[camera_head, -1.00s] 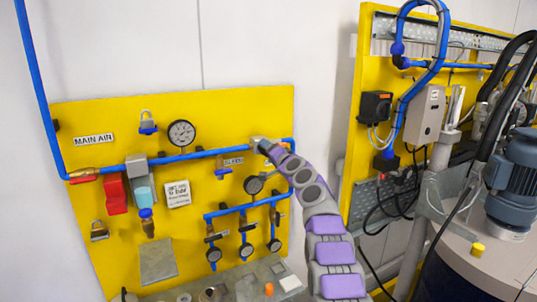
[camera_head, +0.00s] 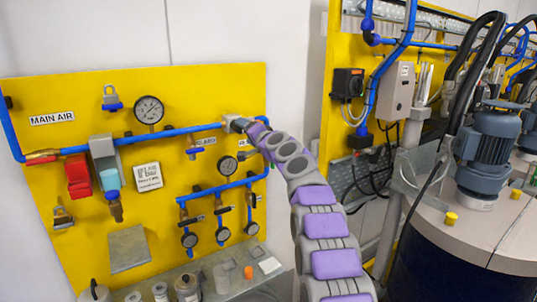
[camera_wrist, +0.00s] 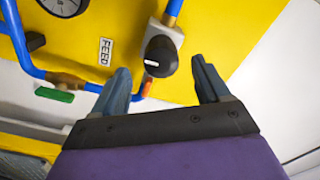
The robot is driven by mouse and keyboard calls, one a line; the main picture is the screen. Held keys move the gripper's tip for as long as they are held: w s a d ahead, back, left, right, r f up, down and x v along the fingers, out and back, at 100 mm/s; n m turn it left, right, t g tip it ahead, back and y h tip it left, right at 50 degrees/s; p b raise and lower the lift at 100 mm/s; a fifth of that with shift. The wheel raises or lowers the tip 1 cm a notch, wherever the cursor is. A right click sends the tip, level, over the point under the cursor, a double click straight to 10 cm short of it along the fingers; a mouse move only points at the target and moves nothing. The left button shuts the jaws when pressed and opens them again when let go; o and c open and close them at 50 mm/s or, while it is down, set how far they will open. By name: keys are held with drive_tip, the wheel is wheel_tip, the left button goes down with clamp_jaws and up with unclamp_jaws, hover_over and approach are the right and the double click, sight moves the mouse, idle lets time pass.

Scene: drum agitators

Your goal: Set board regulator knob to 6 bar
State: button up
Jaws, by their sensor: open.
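In the wrist view a dark round knob (camera_wrist: 160,57) with a white pointer mark sits on a grey regulator body (camera_wrist: 165,35) on the yellow board. A small label (camera_wrist: 105,50) that seems to read FEED is left of it. My gripper (camera_wrist: 165,78) is open and empty. Its fingers are to the lower left and lower right of the knob, with no clear contact.
The yellow board (camera_head: 85,240) carries blue pipes, a MAIN AIR label (camera_head: 52,119), a large gauge (camera_head: 149,109), a red block (camera_head: 78,176) and small gauges. A grey shelf (camera_head: 215,270) with loose items is below. A motor (camera_head: 487,150) stands on a drum at right.

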drive_tip(key=b+v, duration=0.6)
drive_tip(key=v, duration=0.7)
drive_tip(key=shift+s, duration=0.1)
idle(0.4)
drive_tip(key=s+a+f+n+g+h, duration=0.1)
drive_tip(key=s+f+n+g, duration=0.15)
drive_tip(key=s+f, duration=0.5)
drive_tip(key=s+f+n+g, duration=0.1)
drive_tip(key=s+f+g, duration=0.3)
drive_tip(key=s, duration=0.6)
drive_tip(key=s+a+f+n+g+h, duration=0.1)
drive_tip(key=s+f+n+g, duration=0.15)
drive_tip(key=s+f, duration=0.45)
drive_tip(key=s+d+f+g+h, duration=0.2)
drive_tip(key=s+d+f, duration=0.3)
drive_tip(key=s, duration=0.6)
drive_tip(key=s+d+f+g+h, duration=0.3)
drive_tip(key=s+d+f, duration=0.2)
drive_tip(key=s, duration=0.7)
drive_tip(key=s+d+f+g+h, duration=0.2)
drive_tip(key=s+d+f, duration=0.3)
drive_tip(key=s+d, duration=0.3)
drive_tip(key=s+h, duration=0.1)
drive_tip(key=s, duration=0.3)
drive_tip(key=shift+f+m+g, duration=0.25)
drive_tip(key=shift+m+g, duration=0.15)
